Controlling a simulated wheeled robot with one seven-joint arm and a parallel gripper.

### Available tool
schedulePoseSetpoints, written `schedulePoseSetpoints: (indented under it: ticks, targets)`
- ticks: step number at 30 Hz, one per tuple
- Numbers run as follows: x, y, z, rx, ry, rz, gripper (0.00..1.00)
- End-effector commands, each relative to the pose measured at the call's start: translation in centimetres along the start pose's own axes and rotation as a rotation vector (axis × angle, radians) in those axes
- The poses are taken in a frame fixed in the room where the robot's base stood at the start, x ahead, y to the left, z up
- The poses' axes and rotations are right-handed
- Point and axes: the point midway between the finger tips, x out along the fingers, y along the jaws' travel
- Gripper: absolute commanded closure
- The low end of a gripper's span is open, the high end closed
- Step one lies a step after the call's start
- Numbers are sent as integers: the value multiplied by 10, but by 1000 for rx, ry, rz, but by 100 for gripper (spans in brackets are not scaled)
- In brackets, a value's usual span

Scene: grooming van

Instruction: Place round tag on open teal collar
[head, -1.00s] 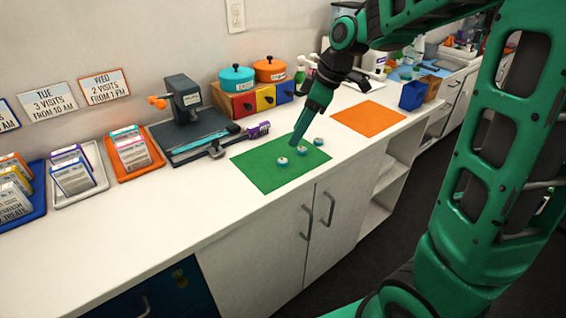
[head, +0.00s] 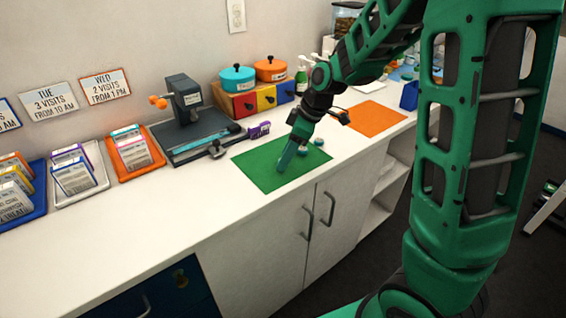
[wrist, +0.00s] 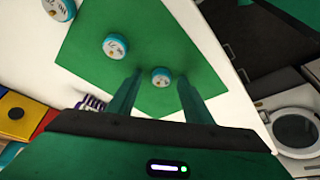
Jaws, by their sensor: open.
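In the head view two show, one round piece (head: 318,142) and another (head: 303,150); my gripper hides the rest. My gripper (head: 283,168) is open, pointing down over the mat. Its gap to the piece is unclear. I cannot make out an open teal collar.
A purple striped item (head: 260,130) and a dark press (head: 190,125) stand left of the mat. Behind are colored drawers (head: 245,101) with teal and orange pots. An orange mat (head: 375,117) lies right. The front left counter (head: 150,215) is clear.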

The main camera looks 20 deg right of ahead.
Motion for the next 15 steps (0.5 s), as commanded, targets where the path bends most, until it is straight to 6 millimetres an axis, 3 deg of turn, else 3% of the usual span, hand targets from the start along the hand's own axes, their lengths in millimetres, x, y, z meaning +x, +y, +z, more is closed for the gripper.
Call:
schedulePoseSetpoints:
  ticks: [4,9,15]
  targets:
    - [0,0,0,0,0,0,54]
    - [0,0,0,1,0,0,95]
    - [-1,0,0,1,0,0,100]
